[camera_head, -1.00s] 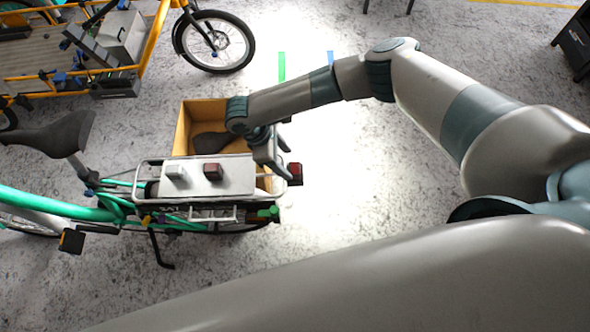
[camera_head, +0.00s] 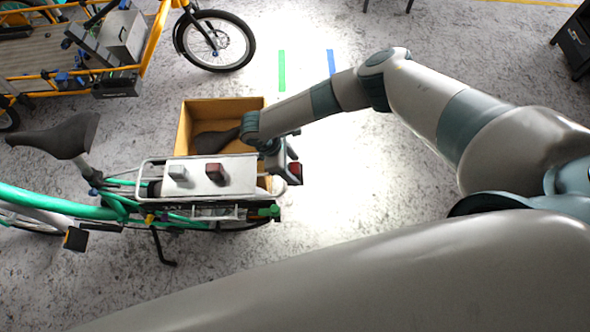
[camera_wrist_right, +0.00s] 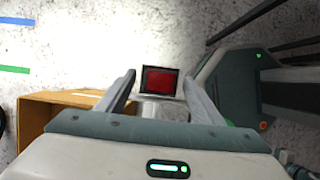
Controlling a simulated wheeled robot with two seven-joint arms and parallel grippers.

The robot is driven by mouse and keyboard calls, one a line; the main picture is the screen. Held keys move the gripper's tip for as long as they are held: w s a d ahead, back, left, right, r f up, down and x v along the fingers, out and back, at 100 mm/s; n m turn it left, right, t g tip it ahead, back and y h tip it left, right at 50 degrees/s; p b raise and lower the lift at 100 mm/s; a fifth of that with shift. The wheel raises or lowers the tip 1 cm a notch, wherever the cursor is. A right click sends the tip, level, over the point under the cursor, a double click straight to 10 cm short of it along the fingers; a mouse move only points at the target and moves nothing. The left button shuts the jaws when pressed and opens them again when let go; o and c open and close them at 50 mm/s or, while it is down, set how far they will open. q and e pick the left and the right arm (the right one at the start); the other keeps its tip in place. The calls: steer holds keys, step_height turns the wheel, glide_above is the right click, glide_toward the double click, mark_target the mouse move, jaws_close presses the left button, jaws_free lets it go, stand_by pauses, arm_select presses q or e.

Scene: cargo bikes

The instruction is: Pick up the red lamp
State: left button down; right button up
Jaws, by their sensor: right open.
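A red lamp (camera_head: 295,172) with a dark casing is at the rear end of the green bike's rack (camera_head: 150,178). In the right wrist view the red lamp (camera_wrist_right: 160,80) shows face-on, between the two fingertips. My right gripper (camera_head: 281,162) is above the rear of the rack, close beside the lamp. The jaws (camera_wrist_right: 158,92) are open, with a gap on each side of the lamp. I cannot tell how far the lamp lies beyond the tips. My left gripper is not in view.
A white plate (camera_head: 240,174) on the rack carries a dark red block (camera_head: 215,173) and a white block (camera_head: 177,173). An open cardboard box (camera_head: 187,123) holding a dark saddle (camera_head: 214,141) stands behind the rack. An orange cargo bike (camera_head: 158,35) stands at upper left. Floor right of the lamp is clear.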

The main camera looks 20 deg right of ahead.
mark_target(299, 169)
stand_by(0.3)
steer(key=c, duration=1.2)
steer(key=shift+r, duration=0.15)
steer(key=shift+r+b, duration=0.3)
steer(key=shift+r, duration=0.15)
steer(key=r+b, duration=0.1)
steer(key=r, duration=0.2)
steer(key=shift+s, duration=0.2)
steer(key=s+r, duration=0.2)
steer(key=s, duration=0.1)
steer(key=s+d+r+b, duration=0.1)
steer(key=s+r, duration=0.1)
steer(key=s, duration=0.2)
steer(key=s+r+b, duration=0.1)
steer(key=s+r, duration=0.1)
steer(key=s, duration=0.2)
steer(key=shift+d+r, duration=0.25)
steer(key=shift+r, duration=0.15)
